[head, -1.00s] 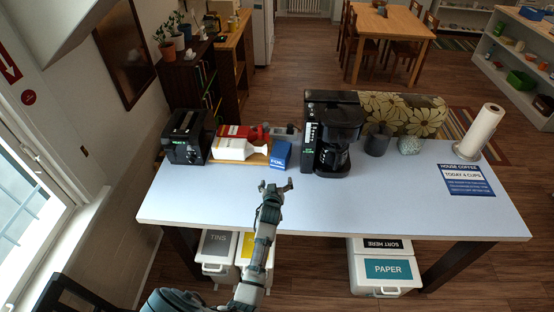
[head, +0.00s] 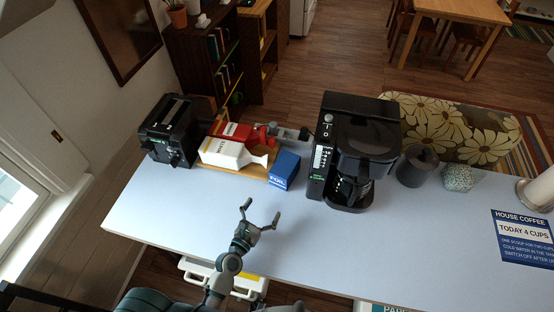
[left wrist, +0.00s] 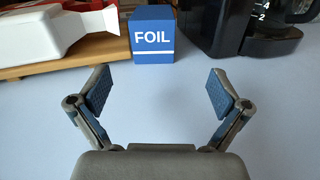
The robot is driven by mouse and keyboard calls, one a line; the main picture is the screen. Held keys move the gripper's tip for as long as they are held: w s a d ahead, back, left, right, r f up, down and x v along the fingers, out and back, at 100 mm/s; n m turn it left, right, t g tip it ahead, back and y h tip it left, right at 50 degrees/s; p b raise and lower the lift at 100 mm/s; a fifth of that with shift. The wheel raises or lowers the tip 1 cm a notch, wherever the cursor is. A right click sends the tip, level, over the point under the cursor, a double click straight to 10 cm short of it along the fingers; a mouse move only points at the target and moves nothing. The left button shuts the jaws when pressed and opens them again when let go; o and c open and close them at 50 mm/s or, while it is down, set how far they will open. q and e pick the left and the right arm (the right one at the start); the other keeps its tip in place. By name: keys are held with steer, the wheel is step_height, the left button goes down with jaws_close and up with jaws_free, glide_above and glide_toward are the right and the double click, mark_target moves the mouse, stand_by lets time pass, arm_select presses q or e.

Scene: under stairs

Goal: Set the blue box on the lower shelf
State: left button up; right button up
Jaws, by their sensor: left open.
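The blue box (head: 284,169) stands upright on the pale table (head: 215,218), against the right end of a wooden board. In the left wrist view the box (left wrist: 153,45) reads FOIL and sits straight ahead, beyond the fingertips. My left gripper (head: 261,209) is open and empty over the table, on the near side of the box and apart from it. Its two spread fingers also show in the left wrist view (left wrist: 160,90). My right gripper is not in view. A dark bookcase (head: 197,52) stands behind the table; I cannot tell which shelf is the lower shelf.
A black coffee maker (head: 357,150) stands close right of the box. A white carton (head: 228,153) and a red package (head: 232,131) are left of it on the wooden board (head: 250,180). A black toaster (head: 172,130) is farther left. The near table strip is clear.

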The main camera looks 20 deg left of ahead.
mark_target(280, 180)
arm_select(q)
steer(key=shift+w+a+n, duration=0.1)
steer(key=shift+a+n, duration=0.05)
steer(key=shift+n, duration=0.25)
steer(key=x, duration=0.4)
steer(key=p+x, duration=0.1)
steer(key=x, duration=0.1)
steer(key=shift+w+a+r, duration=0.2)
steer(key=shift+w+a, duration=0.05)
steer(key=shift+a, duration=0.1)
steer(key=x, duration=0.4)
steer(key=shift+w+d+f, duration=0.15)
steer(key=shift+w+d, duration=0.2)
steer(key=shift+d, duration=0.05)
steer(key=shift+w+d, duration=0.35)
steer(key=shift+w, duration=0.15)
steer(key=w, duration=0.4)
steer(key=shift+w+a+f, duration=0.15)
steer(key=shift+w+f, duration=0.05)
steer(key=shift+w, duration=0.2)
steer(key=c, duration=0.4)
steer(key=shift+d+r, duration=0.1)
steer(key=shift+d, duration=0.15)
steer(key=c, duration=1.1)
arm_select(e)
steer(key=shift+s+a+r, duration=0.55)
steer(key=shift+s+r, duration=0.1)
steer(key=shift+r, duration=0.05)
